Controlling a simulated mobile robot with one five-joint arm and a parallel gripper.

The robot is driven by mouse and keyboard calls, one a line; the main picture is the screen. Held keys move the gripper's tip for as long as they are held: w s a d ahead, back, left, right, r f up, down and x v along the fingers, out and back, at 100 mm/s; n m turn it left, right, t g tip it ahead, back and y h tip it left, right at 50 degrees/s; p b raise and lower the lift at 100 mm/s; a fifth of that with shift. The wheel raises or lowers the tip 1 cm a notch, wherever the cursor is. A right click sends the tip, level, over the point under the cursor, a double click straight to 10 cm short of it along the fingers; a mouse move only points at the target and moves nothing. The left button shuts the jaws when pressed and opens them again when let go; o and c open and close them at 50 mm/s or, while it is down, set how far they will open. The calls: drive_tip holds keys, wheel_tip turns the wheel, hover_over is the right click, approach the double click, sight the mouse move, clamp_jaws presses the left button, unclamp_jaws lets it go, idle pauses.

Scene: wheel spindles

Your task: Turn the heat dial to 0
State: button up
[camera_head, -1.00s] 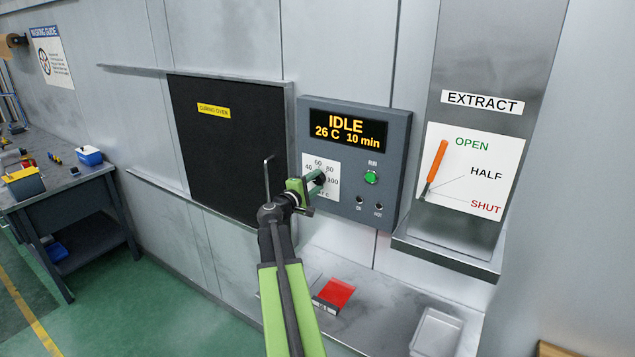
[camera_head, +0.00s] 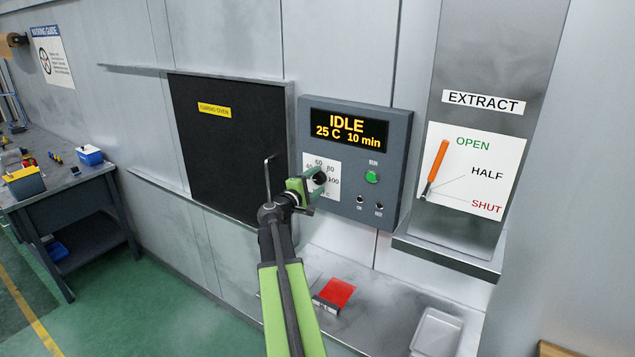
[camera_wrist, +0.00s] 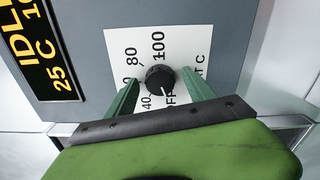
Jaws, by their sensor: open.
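The heat dial (camera_wrist: 160,78) is a round black knob on a white scale card on the control panel. In the wrist view it sits between the two green fingertips of my gripper (camera_wrist: 159,82), which is open around it with a finger on each side. A short white mark on the knob points to the lower part of the card, near the OFF lettering; its exact setting is hard to tell. In the head view my gripper (camera_head: 317,183) covers most of the dial. The display (camera_head: 347,129) reads IDLE, 25 C, 10 min.
A green button (camera_head: 371,177) and two small switches sit right of the dial. The dark curing oven door (camera_head: 225,150) is to the left. An orange extract lever (camera_head: 437,165) is at right. A red item (camera_head: 335,292) and a tray (camera_head: 436,332) are on the shelf below.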

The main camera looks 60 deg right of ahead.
drive_tip(key=a, duration=1.7)
drive_tip(key=shift+a, duration=0.25)
drive_tip(key=shift+w, duration=0.1)
drive_tip(key=w+a+f+n+t+y+b, duration=0.1)
drive_tip(key=w+a+f+t, duration=0.15)
drive_tip(key=w+a, duration=0.4)
drive_tip(key=w+a+f+n+t+y+b, duration=0.1)
drive_tip(key=w+a+f+b, duration=0.1)
drive_tip(key=w+a+f, duration=0.45)
drive_tip(key=w+a+f+m+y+b, duration=0.1)
drive_tip(key=a+f+y, duration=0.4)
drive_tip(key=a, duration=0.4)
drive_tip(key=a+f+m+y, duration=0.1)
drive_tip(key=a+f+y, duration=0.1)
drive_tip(key=a+f, duration=0.55)
drive_tip(key=s+a+f+g+y, duration=0.1)
drive_tip(key=s+a+f+y, duration=0.1)
drive_tip(key=a, duration=0.5)
drive_tip(key=s+a+f+m+g+y, duration=0.1)
drive_tip(key=s+a+f+y, duration=0.1)
drive_tip(key=a+y, duration=0.2)
drive_tip(key=s+a+f+m+g+y, duration=0.1)
drive_tip(key=s+a+f+y, duration=0.1)
drive_tip(key=a, duration=0.9)
drive_tip(key=shift+s+f+y, duration=0.15)
drive_tip(key=shift+f+y, duration=0.25)
drive_tip(key=shift+y, duration=0.1)
